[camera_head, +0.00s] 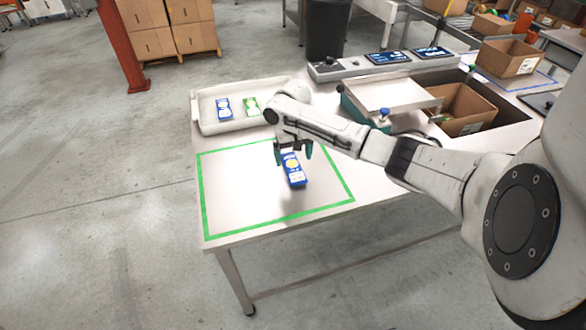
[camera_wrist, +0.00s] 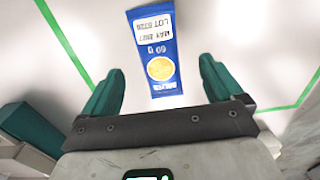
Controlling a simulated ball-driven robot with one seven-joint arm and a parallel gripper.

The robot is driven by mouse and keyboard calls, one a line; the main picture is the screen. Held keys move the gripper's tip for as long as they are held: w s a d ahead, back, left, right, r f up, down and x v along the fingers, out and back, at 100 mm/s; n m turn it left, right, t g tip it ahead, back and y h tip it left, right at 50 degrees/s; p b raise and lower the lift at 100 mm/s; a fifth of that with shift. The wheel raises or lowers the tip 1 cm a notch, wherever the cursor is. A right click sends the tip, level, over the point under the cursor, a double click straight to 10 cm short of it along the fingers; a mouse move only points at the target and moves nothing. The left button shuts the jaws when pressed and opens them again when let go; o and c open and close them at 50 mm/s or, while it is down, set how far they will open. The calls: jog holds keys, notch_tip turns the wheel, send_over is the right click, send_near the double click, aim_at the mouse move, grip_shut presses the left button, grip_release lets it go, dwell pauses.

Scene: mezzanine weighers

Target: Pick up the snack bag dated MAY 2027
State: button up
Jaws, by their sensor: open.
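A blue snack bag (camera_head: 292,170) with a yellow disc and white label lies inside the green-taped rectangle on the table. In the wrist view, the bag (camera_wrist: 154,50) shows upside-down print that reads MAY 2027, with a LOT line and 60 G. My gripper (camera_head: 293,150) is over the far end of the bag. Its two green fingers are apart, and in the wrist view the gripper (camera_wrist: 160,85) is open and empty, with the bag's near end between or just beyond the fingertips. I cannot tell the height gap between fingers and bag.
A white tray (camera_head: 204,125) at the table's back left holds a blue bag (camera_head: 223,108) and a green bag (camera_head: 251,106). A weigher (camera_head: 385,95) and a cardboard box (camera_head: 466,108) stand to the right. The taped area (camera_head: 235,195) left of the bag is clear.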

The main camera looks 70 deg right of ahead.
aim_at(294, 167)
jog(key=shift+d+f+p, duration=0.1)
jog(key=shift+f+p, duration=0.2)
jog(key=shift+f, duration=2.65)
jog(key=shift+c, duration=0.3)
jog(key=c, duration=1.1)
